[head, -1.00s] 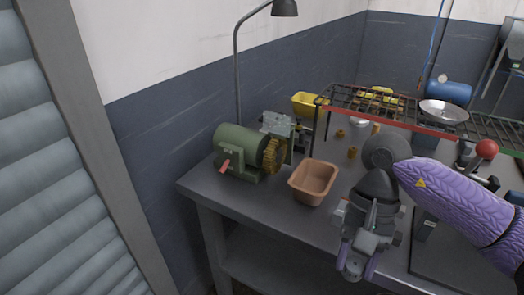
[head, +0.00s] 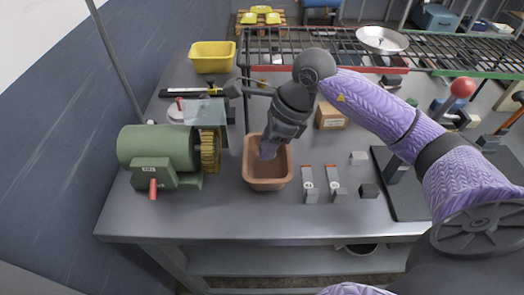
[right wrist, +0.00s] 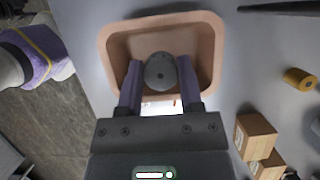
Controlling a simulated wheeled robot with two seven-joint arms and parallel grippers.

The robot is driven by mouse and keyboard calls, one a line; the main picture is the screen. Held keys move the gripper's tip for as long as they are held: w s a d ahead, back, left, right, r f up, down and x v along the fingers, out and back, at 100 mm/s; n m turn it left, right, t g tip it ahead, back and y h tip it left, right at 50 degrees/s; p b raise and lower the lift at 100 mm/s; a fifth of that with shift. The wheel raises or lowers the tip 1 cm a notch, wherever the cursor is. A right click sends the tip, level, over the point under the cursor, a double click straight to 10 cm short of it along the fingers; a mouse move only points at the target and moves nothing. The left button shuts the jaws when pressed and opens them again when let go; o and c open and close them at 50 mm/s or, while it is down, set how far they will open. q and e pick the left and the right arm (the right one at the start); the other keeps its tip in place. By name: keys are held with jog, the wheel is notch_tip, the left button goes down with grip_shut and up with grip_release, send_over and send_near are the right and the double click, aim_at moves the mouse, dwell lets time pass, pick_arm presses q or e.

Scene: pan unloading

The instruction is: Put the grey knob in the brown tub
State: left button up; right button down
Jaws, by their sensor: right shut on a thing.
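The brown tub (head: 267,184) stands on the grey workbench, right of the green grinder. In the right wrist view the tub's rim (right wrist: 112,40) frames my fingers. My right gripper (head: 267,150) points down over the tub's opening. In the right wrist view my right gripper (right wrist: 160,78) is shut on the round grey knob (right wrist: 160,71), which sits between the two purple fingers. The knob appears over the tub; how high it is above the tub's floor I cannot tell. In the head view the knob is hidden. My left gripper is not in view.
The green grinder (head: 158,148) with its brown wheel stands close left of the tub. A wire rack (head: 340,48) and a yellow bin (head: 212,56) are behind. A cardboard box (head: 331,116) and small metal pieces (head: 310,184) lie to the right.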

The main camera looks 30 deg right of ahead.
aim_at(267, 170)
notch_tip(267, 170, down, 5)
jog(key=shift+r+b, duration=0.2)
jog(key=shift+b, duration=0.3)
jog(key=shift+f, duration=0.25)
jog(key=shift+c, duration=1.2)
grip_release()
jog(key=shift+r, duration=0.1)
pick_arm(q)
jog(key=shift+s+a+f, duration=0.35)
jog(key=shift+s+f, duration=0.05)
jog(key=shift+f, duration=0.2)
pick_arm(e)
jog(key=shift+r, duration=0.35)
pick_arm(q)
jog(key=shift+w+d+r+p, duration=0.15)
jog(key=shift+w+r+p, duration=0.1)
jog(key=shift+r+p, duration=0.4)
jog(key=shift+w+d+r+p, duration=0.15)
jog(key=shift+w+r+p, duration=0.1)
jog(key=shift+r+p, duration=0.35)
pick_arm(e)
jog(key=v, duration=1.1)
jog(key=shift+d+r, duration=0.15)
jog(key=shift+r, duration=0.1)
